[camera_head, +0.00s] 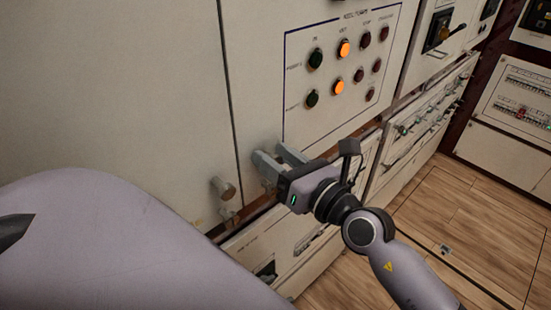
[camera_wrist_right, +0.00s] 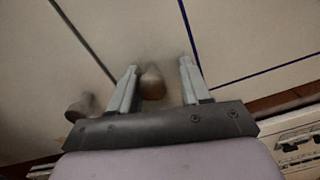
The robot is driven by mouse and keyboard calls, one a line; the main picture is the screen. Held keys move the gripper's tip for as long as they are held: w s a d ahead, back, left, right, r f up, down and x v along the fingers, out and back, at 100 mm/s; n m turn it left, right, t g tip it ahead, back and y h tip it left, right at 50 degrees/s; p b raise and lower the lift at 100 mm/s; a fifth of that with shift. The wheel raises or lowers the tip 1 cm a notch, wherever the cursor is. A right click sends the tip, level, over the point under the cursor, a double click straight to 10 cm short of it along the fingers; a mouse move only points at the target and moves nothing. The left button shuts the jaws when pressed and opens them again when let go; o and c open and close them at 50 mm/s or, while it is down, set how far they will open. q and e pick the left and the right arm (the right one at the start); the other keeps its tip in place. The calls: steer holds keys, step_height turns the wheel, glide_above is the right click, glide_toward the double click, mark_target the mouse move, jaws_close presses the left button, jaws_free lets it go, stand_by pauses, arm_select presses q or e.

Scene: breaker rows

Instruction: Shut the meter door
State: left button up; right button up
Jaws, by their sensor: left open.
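A pale cabinet front fills the middle of the head view. A dark seam divides a plain left door panel (camera_head: 120,90) from a right door panel (camera_head: 258,75) that carries indicator lights. No readable label tells which is the meter door. A knob (camera_head: 222,188) stands on the left panel by the seam. My right gripper (camera_head: 278,160) is at the right panel's lower left, with its fingers apart. In the right wrist view a rounded knob (camera_wrist_right: 152,84) is between those fingers, closer to the left one. My left gripper (camera_head: 14,230) shows only as a dark part at the left edge.
Another knob (camera_wrist_right: 80,107) is left of the fingers in the right wrist view. Lower drawers and a row of switches (camera_head: 425,120) run rightward. A breaker panel (camera_head: 515,95) stands at far right.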

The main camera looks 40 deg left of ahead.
steer(key=shift+s+a+r+g, duration=0.25)
steer(key=shift+s+a+g, duration=0.05)
steer(key=shift+s, duration=0.25)
steer(key=shift+d, duration=0.35)
steer(key=d+p, duration=0.1)
steer(key=d, duration=0.6)
steer(key=shift+f, duration=0.25)
steer(key=shift+s, duration=0.1)
